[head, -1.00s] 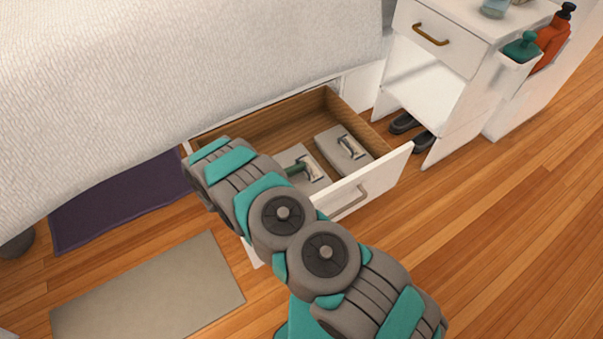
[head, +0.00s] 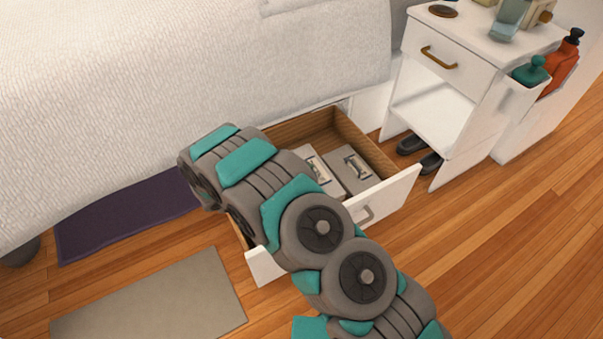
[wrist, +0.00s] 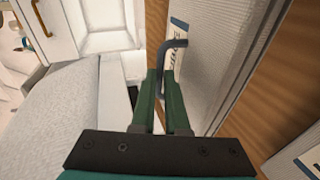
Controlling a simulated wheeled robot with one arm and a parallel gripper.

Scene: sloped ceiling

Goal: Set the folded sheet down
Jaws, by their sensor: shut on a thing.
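My gripper (wrist: 163,80) shows in the wrist view, its green fingers shut around a dark grey bent bar (wrist: 170,55). How the bar joins the sheet is hidden by the fingers. In the head view my own arm hides the gripper and whatever it holds. Two grey labelled bundles, one at the left (head: 308,158) and one at the right (head: 351,160), lie in the open drawer (head: 287,130). I cannot tell how high the held sheet is.
The drawer's white front (head: 395,193) stands out from under the bed (head: 200,70). A white nightstand (head: 470,55) stands at the right. A purple mat (head: 125,215) and a beige mat (head: 150,295) lie on the floor.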

